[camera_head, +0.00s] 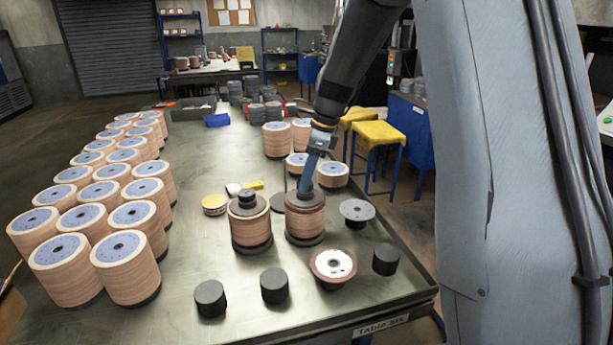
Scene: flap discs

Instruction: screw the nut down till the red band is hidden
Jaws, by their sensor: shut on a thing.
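A stack of flap discs (304,221) stands on the table, with a dark round plate on top of it. My gripper (304,188) reaches down from above with its blue fingers at the top centre of this stack. It is shut on the nut there, which the fingers mostly hide. I cannot make out a red band at this size. A second stack (251,228) stands just to the left, apart from the gripper, with a dark nut (247,196) on its top plate.
Dark cylinders (210,298) and a single flap disc (333,264) lie in front. A grey disc (357,211) is close on the right. Many disc stacks (124,264) fill the table's left side. Bare tabletop (190,262) shows at front left.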

